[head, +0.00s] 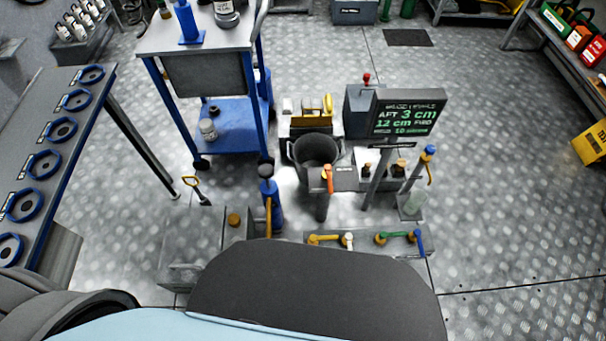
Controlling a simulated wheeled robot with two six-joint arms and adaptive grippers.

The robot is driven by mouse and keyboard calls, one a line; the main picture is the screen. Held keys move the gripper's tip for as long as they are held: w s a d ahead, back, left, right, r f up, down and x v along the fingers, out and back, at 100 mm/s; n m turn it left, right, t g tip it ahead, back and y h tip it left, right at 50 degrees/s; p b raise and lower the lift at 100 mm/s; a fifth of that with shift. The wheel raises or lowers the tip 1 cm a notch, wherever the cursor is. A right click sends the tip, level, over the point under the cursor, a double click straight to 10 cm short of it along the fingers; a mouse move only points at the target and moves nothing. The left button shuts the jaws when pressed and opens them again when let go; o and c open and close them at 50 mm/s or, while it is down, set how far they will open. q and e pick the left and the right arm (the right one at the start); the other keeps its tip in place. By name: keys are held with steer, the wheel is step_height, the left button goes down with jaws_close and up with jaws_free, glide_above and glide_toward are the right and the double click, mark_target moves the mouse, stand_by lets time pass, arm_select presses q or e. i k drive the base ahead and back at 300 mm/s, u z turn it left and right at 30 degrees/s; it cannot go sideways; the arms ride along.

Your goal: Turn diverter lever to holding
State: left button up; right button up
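No readable label in the head view tells me which handle is the diverter lever. An upright post with an orange lever (328,178) stands in front of a dark round bucket (315,152). Nearer to me, a low plate carries a yellow lever handle (324,239) with a white knob beside it, and a green lever handle (392,236) with a blue handle (419,240) at its right. A post with a blue top and a yellow handle (429,160) stands farther right. Neither of my grippers is in view, and nothing touches these levers.
A display (408,116) reads "AFT 3 cm" and "12 cm FWD". A blue cart (222,113) stands at back left. A bench with blue rings (52,150) runs along the left. A grey box (190,245) stands near left.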

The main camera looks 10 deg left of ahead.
mark_target(328, 168)
steer(key=z, duration=0.55)
steer(key=k, duration=0.65)
steer(key=z, duration=1.05)
steer(key=i, duration=1.5)
steer(key=u, duration=1.2)
steer(key=i, duration=0.3)
steer(key=u, duration=0.2)
